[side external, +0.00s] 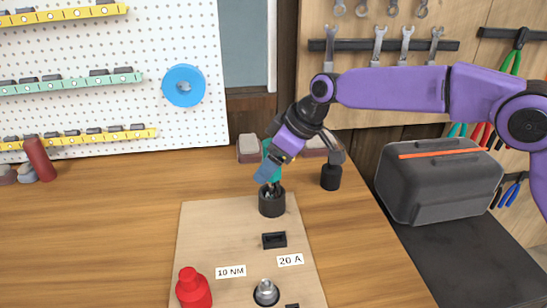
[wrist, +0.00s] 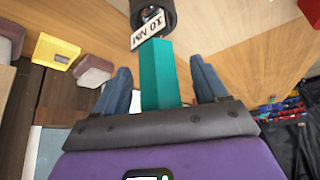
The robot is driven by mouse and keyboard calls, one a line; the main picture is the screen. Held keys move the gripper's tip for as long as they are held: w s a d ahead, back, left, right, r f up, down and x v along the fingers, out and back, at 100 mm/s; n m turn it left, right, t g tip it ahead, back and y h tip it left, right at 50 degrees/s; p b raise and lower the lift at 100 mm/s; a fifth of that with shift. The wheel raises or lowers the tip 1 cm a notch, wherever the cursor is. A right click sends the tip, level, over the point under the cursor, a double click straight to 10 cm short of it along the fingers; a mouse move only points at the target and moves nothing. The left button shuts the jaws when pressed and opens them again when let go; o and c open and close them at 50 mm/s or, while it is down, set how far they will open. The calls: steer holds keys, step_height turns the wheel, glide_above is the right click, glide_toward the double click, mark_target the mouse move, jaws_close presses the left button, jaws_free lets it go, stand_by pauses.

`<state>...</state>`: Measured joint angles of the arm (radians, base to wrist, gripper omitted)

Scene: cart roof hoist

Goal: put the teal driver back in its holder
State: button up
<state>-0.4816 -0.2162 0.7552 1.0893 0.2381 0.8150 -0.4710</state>
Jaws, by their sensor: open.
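The teal driver (side external: 275,167) stands over the black round holder (side external: 272,204) at the back of the board, its lower end at the holder's mouth. How deep it sits I cannot tell. My gripper (side external: 266,172) is at the driver's handle, tilted down from the upper right, and partly hides it. In the wrist view the driver (wrist: 160,75) lies between the two blue-grey fingers of my gripper (wrist: 162,76), with a gap on each side. The fingers are open. A dark round holder (wrist: 152,14) shows beyond the driver's far end.
The wooden board (side external: 215,235) also carries a red bottle-shaped part (side external: 193,288), a black rectangular socket (side external: 274,240), a metal fitting (side external: 266,292) and labels. A black lamp-like stand (side external: 331,177) is close to the right. The bench at left is mostly clear.

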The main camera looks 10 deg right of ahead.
steer(key=v, duration=1.7)
steer(key=shift+r, duration=0.25)
steer(key=shift+s+d, duration=0.15)
steer(key=s+d+f+g+h, duration=0.1)
steer(key=s+d+f, duration=0.5)
steer(key=s+d, duration=0.5)
steer(key=s+d+f+g+h, duration=0.1)
steer(key=s+d+f, duration=0.4)
steer(key=s+d, duration=0.6)
steer(key=s+d+f+h, duration=0.2)
steer(key=s+d+f, duration=0.4)
steer(key=s+d, duration=0.5)
steer(key=shift+f+n+g+h, duration=0.3)
steer(key=shift+g+h, duration=0.1)
